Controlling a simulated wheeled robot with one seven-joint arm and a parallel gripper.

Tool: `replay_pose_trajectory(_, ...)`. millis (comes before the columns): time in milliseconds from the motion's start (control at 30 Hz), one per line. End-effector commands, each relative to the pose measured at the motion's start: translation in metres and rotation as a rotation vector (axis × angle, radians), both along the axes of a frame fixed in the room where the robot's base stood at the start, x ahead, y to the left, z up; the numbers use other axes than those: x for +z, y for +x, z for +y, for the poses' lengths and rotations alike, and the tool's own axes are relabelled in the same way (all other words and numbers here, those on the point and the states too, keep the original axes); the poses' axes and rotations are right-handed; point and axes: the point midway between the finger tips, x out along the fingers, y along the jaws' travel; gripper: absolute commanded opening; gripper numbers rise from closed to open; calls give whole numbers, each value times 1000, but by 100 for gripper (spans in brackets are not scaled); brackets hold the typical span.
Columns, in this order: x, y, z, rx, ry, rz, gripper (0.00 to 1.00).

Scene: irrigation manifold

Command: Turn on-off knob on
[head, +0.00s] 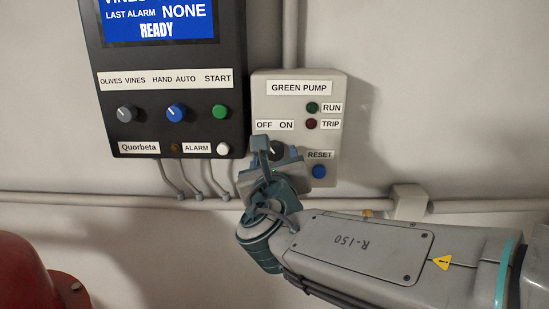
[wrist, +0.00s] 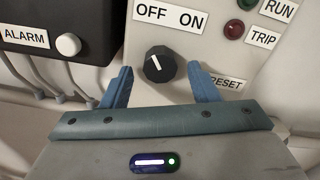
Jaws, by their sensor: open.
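The on-off knob (wrist: 160,65) is a round black dial with a white pointer line, set under the OFF and ON labels on the grey GREEN PUMP box (head: 260,100). In the wrist view its line points up and slightly left, toward the OFF side. My gripper (wrist: 164,83) is open, with one blue finger at the lower left of the knob and the other at its lower right. Both fingers look apart from the knob. In the head view my gripper (head: 277,148) covers most of the knob, and only its top shows.
The blue RESET button (head: 319,172) sits just right of my gripper. The green RUN lamp (head: 312,107) and red TRIP lamp (head: 311,124) are above it. A black control panel (head: 180,60) with knobs and buttons is at left. A pipe (head: 470,206) runs along the wall below.

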Motion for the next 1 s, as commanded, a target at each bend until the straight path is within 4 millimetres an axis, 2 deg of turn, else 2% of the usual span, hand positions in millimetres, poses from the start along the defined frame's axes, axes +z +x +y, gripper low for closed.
replay_pose_trajectory(333,0,4,0,0,0,0,55)
replay_pose_trajectory(367,0,4,0,0,0,0,49)
replay_pose_trajectory(500,0,4,0,0,0,0,10)
replay_pose_trajectory(767,-1,4,0,-1,11,-1,10)
replay_pose_trajectory(1000,-5,4,0,-2,102,-5,10)
